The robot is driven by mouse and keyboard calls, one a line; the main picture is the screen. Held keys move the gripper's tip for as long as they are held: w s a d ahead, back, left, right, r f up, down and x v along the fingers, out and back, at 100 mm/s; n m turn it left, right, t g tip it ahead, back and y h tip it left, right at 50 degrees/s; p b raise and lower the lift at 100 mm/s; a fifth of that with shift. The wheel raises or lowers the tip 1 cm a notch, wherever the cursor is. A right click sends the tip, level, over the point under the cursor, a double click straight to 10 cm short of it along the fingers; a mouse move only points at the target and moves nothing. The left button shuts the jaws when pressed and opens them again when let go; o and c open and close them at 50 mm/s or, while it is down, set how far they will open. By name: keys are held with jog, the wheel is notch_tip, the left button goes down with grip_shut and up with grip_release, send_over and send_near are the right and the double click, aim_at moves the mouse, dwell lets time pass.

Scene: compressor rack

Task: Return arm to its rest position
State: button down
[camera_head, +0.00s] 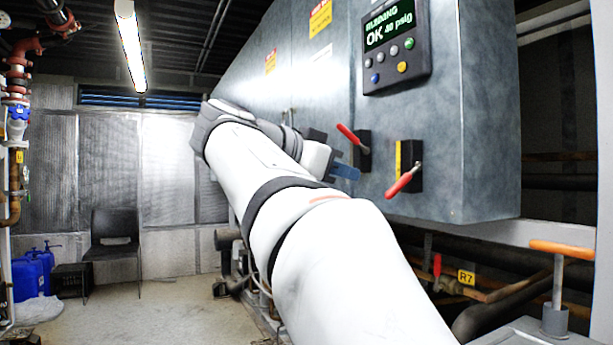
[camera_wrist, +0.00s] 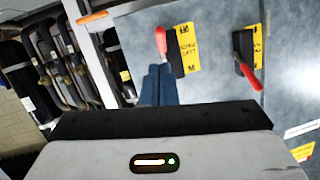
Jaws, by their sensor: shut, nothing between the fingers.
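My white arm reaches from the bottom of the head view up and away toward the grey compressor cabinet (camera_head: 480,160). My gripper (camera_head: 346,172) has blue fingers and is shut, with nothing between them. It points right, just below and in front of a red-handled switch (camera_head: 350,136) on the cabinet face; I cannot tell whether it touches. A second red-handled switch (camera_head: 404,180) is to its right. In the wrist view my blue fingers (camera_wrist: 159,84) lie together, with a red lever (camera_wrist: 161,42) close beyond their tips and the other red lever (camera_wrist: 249,85) to the right.
A display panel (camera_head: 396,45) on the cabinet reads "OK 40 psig". A chair (camera_head: 113,240) and blue jugs (camera_head: 30,275) are at the back left.

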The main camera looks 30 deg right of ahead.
dwell(0.5)
jog(key=shift+a, duration=0.1)
jog(key=w+a+f+n+t+y+p, duration=0.3)
jog(key=a+f+n+y+p, duration=0.4)
jog(key=f+n+p, duration=0.5)
jog(key=s+a+f+n+g+y+p, duration=0.1)
jog(key=s+a+f+n+y+p, duration=0.6)
jog(key=s+a+f+p, duration=0.3)
jog(key=a+f+y+p, duration=0.1)
jog(key=a+f+p, duration=0.1)
jog(key=a+p, duration=0.1)
jog(key=shift+s+a+n, duration=0.3)
jog(key=shift+s+a, duration=0.05)
jog(key=shift+a, duration=0.25)
